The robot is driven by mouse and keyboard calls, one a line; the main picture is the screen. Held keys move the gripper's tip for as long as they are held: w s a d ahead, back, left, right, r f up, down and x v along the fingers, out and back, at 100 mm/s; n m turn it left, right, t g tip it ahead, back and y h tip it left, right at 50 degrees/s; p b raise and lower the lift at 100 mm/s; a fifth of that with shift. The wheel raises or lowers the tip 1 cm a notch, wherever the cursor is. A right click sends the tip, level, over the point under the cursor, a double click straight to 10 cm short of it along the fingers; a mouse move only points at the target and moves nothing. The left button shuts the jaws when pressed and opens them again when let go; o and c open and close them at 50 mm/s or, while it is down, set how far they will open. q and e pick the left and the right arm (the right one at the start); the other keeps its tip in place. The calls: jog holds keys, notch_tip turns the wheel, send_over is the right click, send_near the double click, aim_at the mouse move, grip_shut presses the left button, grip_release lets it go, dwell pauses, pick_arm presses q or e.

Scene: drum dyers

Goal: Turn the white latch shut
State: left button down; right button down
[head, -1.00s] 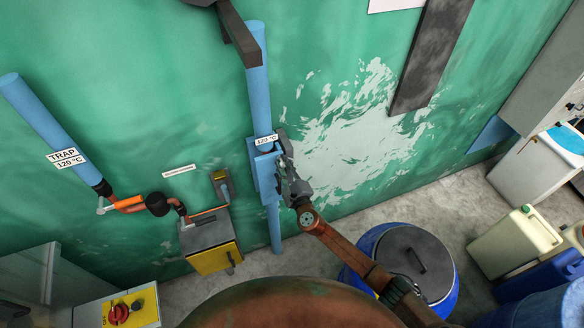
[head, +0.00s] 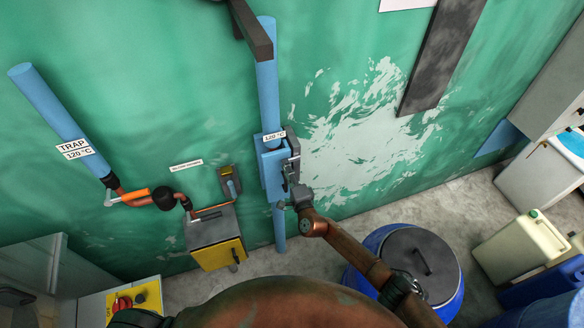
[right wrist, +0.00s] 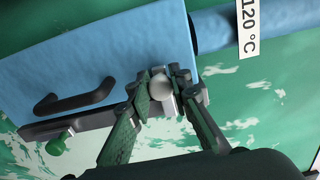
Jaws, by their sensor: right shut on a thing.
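The white latch (right wrist: 159,86) shows in the right wrist view as a pale rounded end on the edge of a blue box (right wrist: 105,55). My right gripper (right wrist: 166,92) is shut on it, one finger at each side. The fingers hide the rest of the latch, so I cannot tell its full angle. In the head view the blue box (head: 271,172) sits on a vertical blue pipe, and my right gripper (head: 291,178) is at its lower right side. The latch is too small to make out there. My left gripper is not in view.
A grey and yellow box (head: 215,240) is left of the pipe. A blue drum (head: 447,290) stands below my right arm. The green wall (head: 340,60) is close behind.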

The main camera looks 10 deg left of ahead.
jog(key=shift+f, duration=0.1)
jog(key=shift+d, duration=0.1)
jog(key=c, duration=1.8)
grip_release()
jog(key=v, duration=1.2)
jog(key=shift+s, duration=0.1)
